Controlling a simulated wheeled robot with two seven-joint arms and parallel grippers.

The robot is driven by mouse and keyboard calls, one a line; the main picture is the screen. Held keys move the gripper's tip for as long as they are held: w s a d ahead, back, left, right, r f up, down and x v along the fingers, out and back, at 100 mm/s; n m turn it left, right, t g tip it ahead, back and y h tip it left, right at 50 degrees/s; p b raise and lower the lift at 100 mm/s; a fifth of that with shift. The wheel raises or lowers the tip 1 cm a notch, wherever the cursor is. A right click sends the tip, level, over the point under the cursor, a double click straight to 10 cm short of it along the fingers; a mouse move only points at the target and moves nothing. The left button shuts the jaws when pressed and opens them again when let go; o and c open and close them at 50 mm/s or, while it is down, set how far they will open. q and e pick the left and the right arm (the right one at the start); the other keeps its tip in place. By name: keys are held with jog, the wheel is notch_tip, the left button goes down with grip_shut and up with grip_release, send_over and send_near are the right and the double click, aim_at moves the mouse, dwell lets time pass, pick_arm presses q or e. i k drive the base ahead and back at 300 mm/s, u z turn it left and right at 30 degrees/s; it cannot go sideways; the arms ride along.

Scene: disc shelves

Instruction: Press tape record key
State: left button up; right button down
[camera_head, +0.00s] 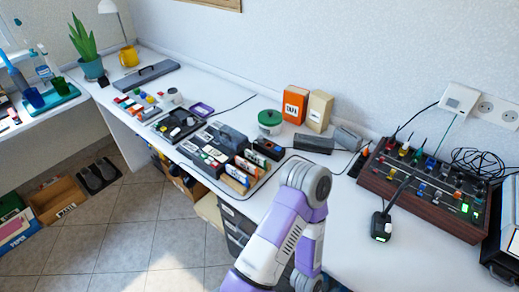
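No tape record key can be made out for certain; the small devices are too small to read. A dark grey device (208,152) with pale and red parts on top lies mid-desk and may be a tape recorder. A dark box (178,126) with small coloured parts lies to its left. A purple and white arm of mine (275,238) rises from the bottom edge, and its rounded grey and white joint (306,182) stands in front of the desk. No gripper fingers show, and I cannot tell which arm this is.
A wooden-sided panel (425,185) with coloured knobs and cables stands at the right. A small black device (381,226) with a green light lies before it. An orange box (295,104) and green-lidded pot (270,122) stand at the back. The white desk (350,250) is clear front right.

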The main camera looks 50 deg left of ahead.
aim_at(215, 164)
jog(key=k, duration=1)
jog(key=z, duration=1)
jog(key=i, duration=0.95)
jog(key=u, duration=3.3)
jog(key=i, duration=0.55)
jog(key=z, duration=0.05)
